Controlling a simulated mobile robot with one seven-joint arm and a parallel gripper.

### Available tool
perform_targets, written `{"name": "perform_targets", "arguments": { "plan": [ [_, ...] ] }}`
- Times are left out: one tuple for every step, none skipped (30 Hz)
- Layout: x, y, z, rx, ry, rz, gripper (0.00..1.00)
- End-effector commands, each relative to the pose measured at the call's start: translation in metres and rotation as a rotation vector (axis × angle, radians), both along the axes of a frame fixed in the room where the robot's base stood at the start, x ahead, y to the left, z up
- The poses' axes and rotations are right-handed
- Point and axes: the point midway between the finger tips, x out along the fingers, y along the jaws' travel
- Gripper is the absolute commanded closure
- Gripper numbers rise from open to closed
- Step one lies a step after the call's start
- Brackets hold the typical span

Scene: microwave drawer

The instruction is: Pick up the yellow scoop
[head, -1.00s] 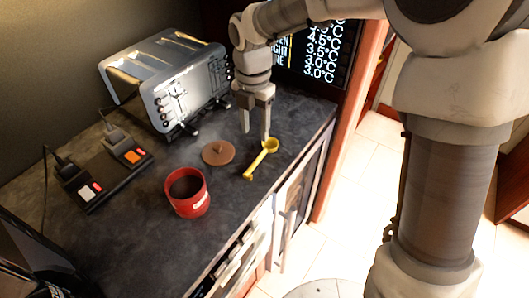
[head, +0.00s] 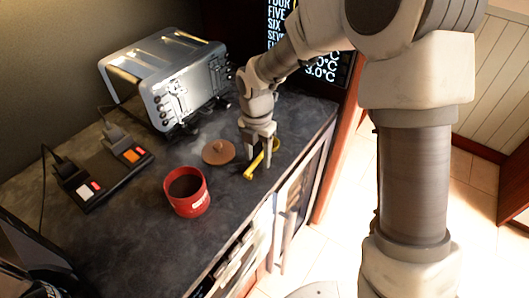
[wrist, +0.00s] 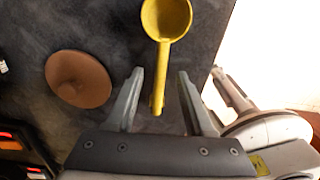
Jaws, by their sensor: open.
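The yellow scoop (head: 262,158) lies on the dark countertop near its front right edge. In the wrist view the scoop (wrist: 166,20) has its round bowl at the top, and its handle points down between my fingers. My gripper (head: 258,165) is open and points down over the scoop, with a finger on each side of the handle. In the wrist view my gripper (wrist: 159,90) shows a gap between each finger and the handle. I cannot tell how far the fingertips are above the counter.
A brown round lid (head: 218,152) with a knob lies just left of my gripper. A red canister (head: 187,193) stands nearer the front. A silver toaster (head: 180,85) stands behind, and a power strip (head: 105,178) lies at the left. The counter edge is close on the right.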

Motion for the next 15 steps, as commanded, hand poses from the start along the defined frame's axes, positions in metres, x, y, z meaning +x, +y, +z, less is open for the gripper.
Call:
{"name": "perform_targets", "arguments": {
  "plan": [
    [0.0, 0.0, 0.0003, 0.0, 0.0, 0.0, 0.47],
    [0.0, 0.0, 0.0003, 0.0, 0.0, 0.0, 0.47],
    [0.0, 0.0001, 0.0003, 0.0, 0.0, 0.0, 0.53],
    [0.0, 0.0001, 0.0004, 0.0, 0.0, 0.0, 0.58],
    [0.0, 0.0001, 0.0004, 0.0, 0.0, 0.0, 0.64],
    [0.0, 0.0001, 0.0004, 0.0, 0.0, 0.0, 0.71],
    [0.0, 0.0001, 0.0005, 0.0, 0.0, 0.0, 0.76],
    [0.0, 0.0001, 0.0005, 0.0, 0.0, 0.0, 0.82],
    [0.0, 0.0001, 0.0005, 0.0, 0.0, 0.0, 0.89],
    [0.0, 0.0001, 0.0005, 0.0, 0.0, 0.0, 0.94],
    [0.0, 0.0001, 0.0005, 0.0, 0.0, 0.0, 1.0],
    [0.0, 0.0001, 0.0006, 0.0, 0.0, 0.0, 1.0],
    [0.0, 0.0001, 0.0006, 0.0, 0.0, 0.0, 1.0],
    [0.0, 0.0001, 0.0006, 0.0, 0.0, 0.0, 1.0],
    [0.0, 0.0001, 0.0006, 0.0, 0.0, 0.0, 1.0]
  ]
}}
